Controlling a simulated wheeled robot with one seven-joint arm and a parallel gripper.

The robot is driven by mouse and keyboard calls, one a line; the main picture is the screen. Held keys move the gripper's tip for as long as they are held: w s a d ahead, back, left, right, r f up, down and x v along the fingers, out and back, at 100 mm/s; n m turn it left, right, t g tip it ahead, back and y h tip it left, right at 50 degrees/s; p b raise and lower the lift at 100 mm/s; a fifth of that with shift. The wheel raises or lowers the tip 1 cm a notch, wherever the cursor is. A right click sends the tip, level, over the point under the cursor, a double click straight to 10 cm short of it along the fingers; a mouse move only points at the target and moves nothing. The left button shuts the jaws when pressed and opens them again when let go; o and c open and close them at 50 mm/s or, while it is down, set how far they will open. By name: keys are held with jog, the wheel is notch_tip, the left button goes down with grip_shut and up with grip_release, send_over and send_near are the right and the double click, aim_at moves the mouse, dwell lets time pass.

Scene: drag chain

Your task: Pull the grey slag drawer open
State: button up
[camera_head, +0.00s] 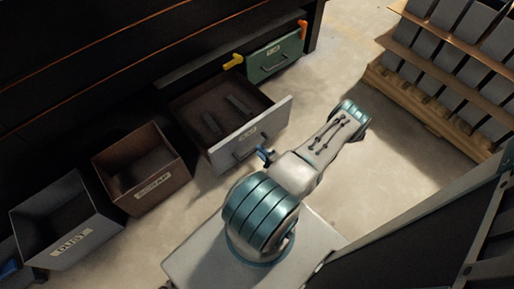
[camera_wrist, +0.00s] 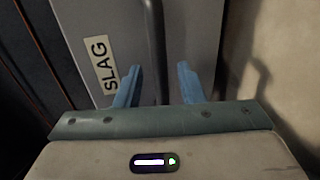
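The grey slag drawer stands well out of the dark cabinet; its light grey front (camera_head: 275,119) faces my arm and its inside shows two dark bars. In the wrist view the front (camera_wrist: 192,30) fills the middle, with a SLAG label (camera_wrist: 104,66) left of the upright-looking dark handle (camera_wrist: 153,35). My gripper (camera_head: 265,156) is at the handle side of the front. In the wrist view its blue fingers (camera_wrist: 158,84) are apart, with the handle line between them and gaps showing on both sides. The handle's lower end is partly hidden.
A green drawer (camera_head: 273,60) with yellow and orange parts beside it is at the cabinet's far end. A brown SCRAP bin (camera_head: 168,186) and a grey DUST bin (camera_head: 98,232) stand left. A loaded pallet (camera_head: 425,106) is at right. Bare floor lies between.

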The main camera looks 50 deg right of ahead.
jog(key=p+v, duration=0.2)
jog(key=v, duration=0.8)
jog(key=shift+s, duration=0.15)
jog(key=w+a+r+n+g+y+p, duration=0.1)
jog(key=w+r+n+g+y+p, duration=0.2)
jog(key=r+n, duration=0.5)
jog(key=w+a+r+n+g+y+p, duration=0.1)
jog(key=w+r+n+y+p, duration=0.35)
jog(key=r, duration=0.85)
jog(key=w+a+r+n+g+y+p, duration=0.25)
jog(key=w+r+n+y, duration=0.2)
jog(key=r+n, duration=0.4)
jog(key=w+a+r+n+g+p, duration=0.2)
jog(key=a+r+n+g+p, duration=0.25)
jog(key=r, duration=0.65)
jog(key=w+a+r+n+g+p, duration=0.1)
jog(key=a+r+n+g+p, duration=0.15)
jog(key=a+r+n, duration=0.6)
jog(key=s+a+r+n+h+p, duration=0.2)
jog(key=r+n+p, duration=0.3)
jog(key=r, duration=0.6)
jog(key=s+a+r+n+h+p, duration=0.3)
jog(key=a+r+n+h+p, duration=0.2)
jog(key=r+n, duration=0.4)
jog(key=s+a+r+n+h+p, duration=0.3)
jog(key=r+n, duration=0.3)
jog(key=r, duration=0.9)
jog(key=shift+a+n+t+h+p, duration=0.2)
jog(key=shift+n+t+h+p, duration=0.15)
jog(key=shift+p, duration=0.55)
